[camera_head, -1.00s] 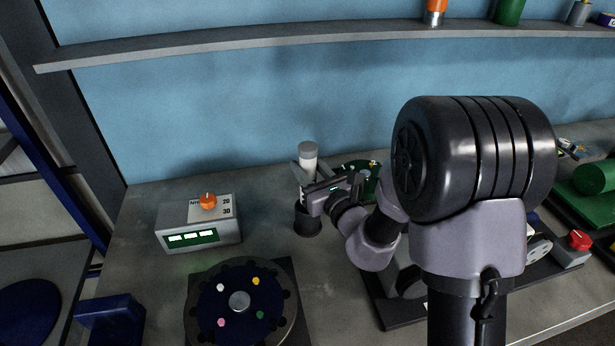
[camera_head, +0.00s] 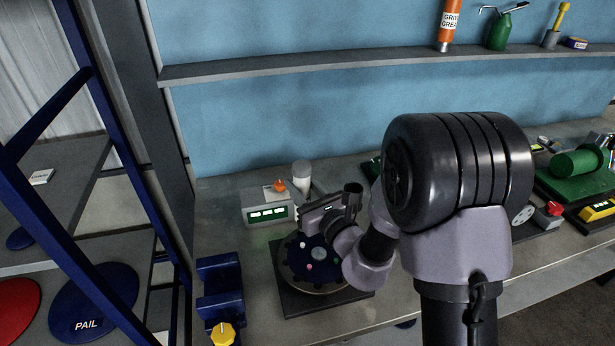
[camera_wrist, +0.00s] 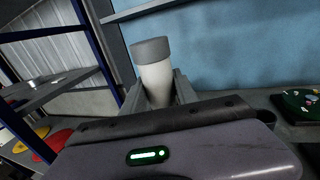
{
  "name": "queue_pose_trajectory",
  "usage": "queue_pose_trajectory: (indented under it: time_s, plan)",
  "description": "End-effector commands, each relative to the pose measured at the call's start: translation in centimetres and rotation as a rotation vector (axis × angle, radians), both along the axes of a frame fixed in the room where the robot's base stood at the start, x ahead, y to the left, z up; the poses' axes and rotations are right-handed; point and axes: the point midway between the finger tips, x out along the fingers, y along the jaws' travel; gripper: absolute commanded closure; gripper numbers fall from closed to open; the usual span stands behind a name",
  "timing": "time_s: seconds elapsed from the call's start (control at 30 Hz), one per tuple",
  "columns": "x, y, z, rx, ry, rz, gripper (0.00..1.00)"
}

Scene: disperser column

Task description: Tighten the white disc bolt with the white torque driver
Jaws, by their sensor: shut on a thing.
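My gripper (camera_head: 303,193) is shut on the white torque driver (camera_head: 302,177), a white cylinder with a grey cap. In the wrist view the driver (camera_wrist: 156,82) stands up between the two grey fingers, slightly tilted; its lower end is hidden. The dark blue disc (camera_head: 296,272) lies on the bench, below and in front of my gripper in the head view. The white bolt (camera_head: 302,245) shows small near the disc's upper left, with a pink bolt (camera_head: 309,267) below it. My wrist hides the disc's right part.
A grey box with a green display and orange knob (camera_head: 266,206) stands behind the disc. A dark cup (camera_head: 352,190) is right of my gripper. A blue block fixture (camera_head: 220,285) with a yellow knob is at left. A shelf (camera_head: 350,57) runs above.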

Motion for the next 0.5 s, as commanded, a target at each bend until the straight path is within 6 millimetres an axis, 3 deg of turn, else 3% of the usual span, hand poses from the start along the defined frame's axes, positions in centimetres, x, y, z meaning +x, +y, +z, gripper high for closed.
queue_pose_trajectory:
  time_s: [0.27,0.5]
  plan:
    - [0.0,0.1,-0.5,0.002,-0.002,0.002,1.00]
    - [0.0,0.1,-3.1,0.003,-0.001,0.002,1.00]
